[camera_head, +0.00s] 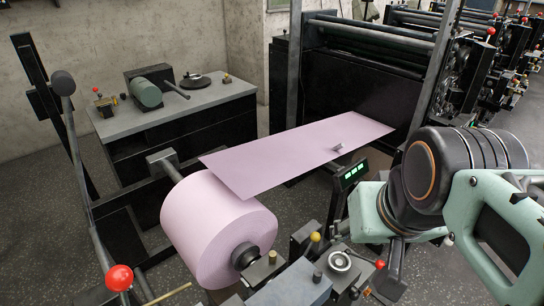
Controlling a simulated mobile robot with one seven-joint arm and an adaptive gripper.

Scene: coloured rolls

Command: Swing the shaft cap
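A large pink roll (215,228) sits on a shaft in the middle of the view. The near shaft end (244,256) sticks out of the roll as a dark hub. Beside it is a grey metal mount (292,288) with small knobs and a round silver disc (340,261). I cannot tell which of these parts is the shaft cap. My mint-green and black arm fills the right side. A dark part at its lower end (388,284) may be my gripper, close to the mount's right side. Its fingers cannot be made out.
A pink sheet (300,157) runs from the roll to the dark roller machine (360,85) behind. A red-ball lever (119,278) stands at the lower left. A grey-topped bench (180,108) with small devices is at the back left. Dark speckled floor lies between.

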